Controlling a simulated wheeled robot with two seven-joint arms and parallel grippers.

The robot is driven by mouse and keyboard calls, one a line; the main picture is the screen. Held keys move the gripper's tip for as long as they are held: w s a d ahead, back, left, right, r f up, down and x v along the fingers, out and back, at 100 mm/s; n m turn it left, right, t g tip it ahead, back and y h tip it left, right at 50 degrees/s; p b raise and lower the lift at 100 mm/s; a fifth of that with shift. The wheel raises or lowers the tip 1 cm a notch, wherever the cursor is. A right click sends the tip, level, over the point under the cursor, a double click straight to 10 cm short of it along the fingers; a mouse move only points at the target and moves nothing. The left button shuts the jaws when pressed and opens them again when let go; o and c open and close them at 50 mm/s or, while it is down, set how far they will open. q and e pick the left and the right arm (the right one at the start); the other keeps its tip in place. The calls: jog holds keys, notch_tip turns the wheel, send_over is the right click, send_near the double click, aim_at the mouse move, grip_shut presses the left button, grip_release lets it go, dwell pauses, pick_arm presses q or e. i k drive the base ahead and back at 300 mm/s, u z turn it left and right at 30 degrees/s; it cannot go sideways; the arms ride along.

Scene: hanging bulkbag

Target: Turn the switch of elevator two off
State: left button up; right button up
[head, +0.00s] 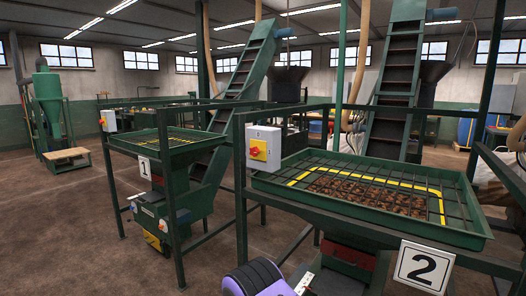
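The switch of elevator two (264,148) is a light grey box with a yellow plate and a red knob (258,151). It is mounted on the green frame at the left corner of the hopper marked 2 (424,266). The knob's exact angle is too small to tell. A similar switch (108,121) with a red and yellow face is on the frame of elevator one, marked 1 (145,167), farther back on the left. Nothing is seen touching either switch.
Green posts and rails surround the hopper of elevator two (463,236), which has a grid and brown contents. A purple ridged part (254,277) shows at the bottom edge below it. Brown floor (80,230) is open on the left.

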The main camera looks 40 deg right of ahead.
aim_at(254, 151)
jog(key=z, duration=0.65)
jog(key=i, duration=0.75)
jog(key=z, duration=0.85)
